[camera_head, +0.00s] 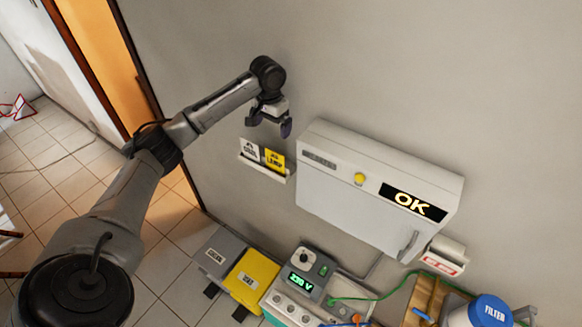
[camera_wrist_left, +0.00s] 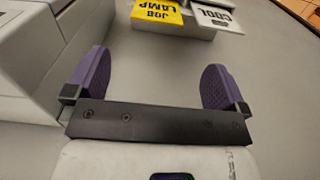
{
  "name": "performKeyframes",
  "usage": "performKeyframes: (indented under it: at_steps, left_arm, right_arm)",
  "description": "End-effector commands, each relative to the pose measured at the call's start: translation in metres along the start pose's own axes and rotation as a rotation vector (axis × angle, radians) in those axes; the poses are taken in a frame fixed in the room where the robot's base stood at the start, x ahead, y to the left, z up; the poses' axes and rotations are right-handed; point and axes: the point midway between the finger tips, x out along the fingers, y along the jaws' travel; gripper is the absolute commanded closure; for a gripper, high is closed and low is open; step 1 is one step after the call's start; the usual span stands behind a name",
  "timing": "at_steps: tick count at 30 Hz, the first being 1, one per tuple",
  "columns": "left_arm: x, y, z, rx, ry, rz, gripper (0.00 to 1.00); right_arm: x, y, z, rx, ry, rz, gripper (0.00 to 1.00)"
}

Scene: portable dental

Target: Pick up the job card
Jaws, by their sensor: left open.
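Two cards stand side by side in a small white wall holder (camera_head: 263,168). The yellow card (camera_head: 274,160) reads "JOB LAMP"; it also shows in the left wrist view (camera_wrist_left: 157,14). The white card (camera_head: 250,150) has black lettering, and in the left wrist view (camera_wrist_left: 213,17) it reads "COOL". My left gripper (camera_head: 269,123) is open and empty, just above the holder near the wall. In the left wrist view its purple fingers (camera_wrist_left: 157,75) are spread, with the cards beyond them and apart from them. My right gripper is not in view.
A white wall cabinet (camera_head: 330,205) with an "OK" display (camera_head: 412,203) is close to the right of the holder. Below are a grey and yellow box (camera_head: 250,278), a "230 V" meter unit (camera_head: 300,281) and a blue-lidded filter (camera_head: 490,311). The wall above the gripper is clear.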

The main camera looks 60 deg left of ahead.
Motion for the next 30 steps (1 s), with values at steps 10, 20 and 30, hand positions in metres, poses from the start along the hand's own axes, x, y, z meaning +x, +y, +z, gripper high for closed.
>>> performKeyframes:
  at_steps: [10, 20, 30]
  left_arm:
    - [0.050, 0.001, 0.000, -0.030, -0.004, -0.003, 0.00]
    - [0.084, 0.001, -0.001, -0.028, 0.002, -0.003, 0.00]
    - [0.112, 0.005, -0.001, -0.029, -0.002, -0.004, 0.00]
  right_arm:
    - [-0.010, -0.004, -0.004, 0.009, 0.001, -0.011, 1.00]
    - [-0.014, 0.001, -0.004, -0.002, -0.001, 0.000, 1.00]
    - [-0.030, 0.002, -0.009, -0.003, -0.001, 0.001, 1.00]
